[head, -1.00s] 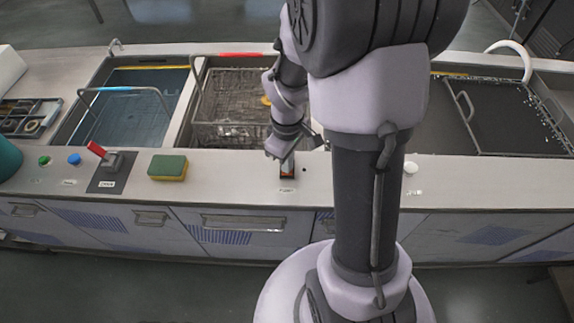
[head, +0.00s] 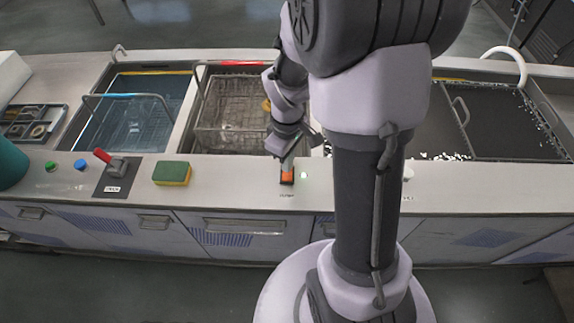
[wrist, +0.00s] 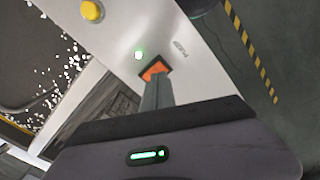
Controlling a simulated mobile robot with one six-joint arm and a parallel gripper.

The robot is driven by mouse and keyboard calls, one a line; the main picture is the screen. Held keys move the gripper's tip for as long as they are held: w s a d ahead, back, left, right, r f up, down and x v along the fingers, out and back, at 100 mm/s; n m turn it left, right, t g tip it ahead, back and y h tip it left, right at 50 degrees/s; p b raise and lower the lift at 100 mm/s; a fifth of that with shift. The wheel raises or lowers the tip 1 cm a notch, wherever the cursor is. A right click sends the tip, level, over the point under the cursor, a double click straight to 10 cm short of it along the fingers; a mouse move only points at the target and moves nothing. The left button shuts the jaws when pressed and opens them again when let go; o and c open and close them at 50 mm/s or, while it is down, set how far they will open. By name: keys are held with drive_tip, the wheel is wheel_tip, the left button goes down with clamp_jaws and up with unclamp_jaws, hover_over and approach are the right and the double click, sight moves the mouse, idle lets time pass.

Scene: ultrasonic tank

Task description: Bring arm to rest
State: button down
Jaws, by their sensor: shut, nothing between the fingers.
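My arm reaches over the counter in the head view, and my gripper (head: 285,163) points down at an orange rocker switch (head: 287,177) on the counter's front ledge. The fingers are closed together and hold nothing. In the wrist view the shut fingers (wrist: 157,92) cover part of the orange switch (wrist: 155,69). I cannot tell whether the tips touch it.
Left are a blue-water tank (head: 135,120), a wire basket (head: 235,115), a red lever (head: 103,156), green and blue buttons, a sponge (head: 171,173) and a teal container (head: 10,165). A dark tank with white specks (head: 450,157) lies right. A yellow button (wrist: 91,11) is near.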

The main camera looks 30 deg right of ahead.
drive_tip(key=shift+r+p, duration=1.05)
drive_tip(key=shift+r, duration=0.5)
